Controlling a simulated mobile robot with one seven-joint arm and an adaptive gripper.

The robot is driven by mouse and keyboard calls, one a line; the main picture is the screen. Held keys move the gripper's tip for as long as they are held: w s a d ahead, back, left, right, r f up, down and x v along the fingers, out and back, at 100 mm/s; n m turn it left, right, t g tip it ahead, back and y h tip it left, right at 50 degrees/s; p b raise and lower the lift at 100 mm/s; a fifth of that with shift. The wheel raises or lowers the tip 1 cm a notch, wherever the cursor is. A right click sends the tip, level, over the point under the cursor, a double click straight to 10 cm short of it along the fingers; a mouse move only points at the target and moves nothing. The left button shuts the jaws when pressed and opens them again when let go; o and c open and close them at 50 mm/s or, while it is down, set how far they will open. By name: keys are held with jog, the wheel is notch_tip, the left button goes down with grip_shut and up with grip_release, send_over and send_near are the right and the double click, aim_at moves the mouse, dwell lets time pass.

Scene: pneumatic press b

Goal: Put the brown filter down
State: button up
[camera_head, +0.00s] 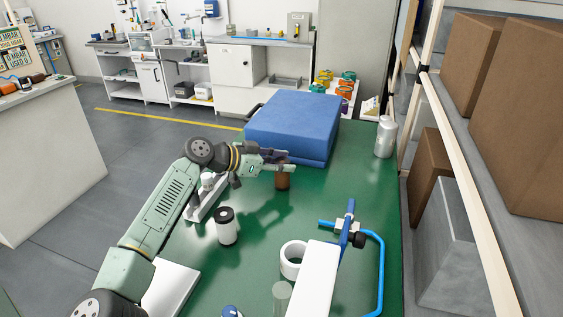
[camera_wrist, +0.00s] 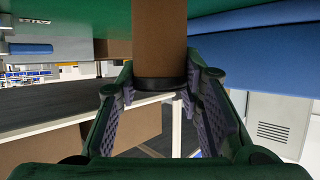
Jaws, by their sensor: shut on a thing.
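The brown filter (camera_head: 283,181) is upright in my gripper (camera_head: 283,164), over the green table in front of the blue box. In the wrist view the brown filter (camera_wrist: 160,38) runs up the middle between the two finger pads of my gripper (camera_wrist: 160,88), with a dark band around it. My gripper is shut on the filter near its upper end in the head view. The lower end hangs at or just above the table; I cannot tell whether it touches.
The green table (camera_head: 255,235) has free room right of the filter. Behind is a blue box (camera_head: 292,125). A white-and-black cylinder (camera_head: 227,228) stands front left, a silver can (camera_head: 385,138) back right. A white ring (camera_head: 293,260) and press with blue tube (camera_head: 381,265) are in front.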

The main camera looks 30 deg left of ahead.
jog(key=o, duration=1.2)
jog(key=shift+f, duration=0.1)
jog(key=b+v, duration=0.4)
jog(key=v, duration=0.8)
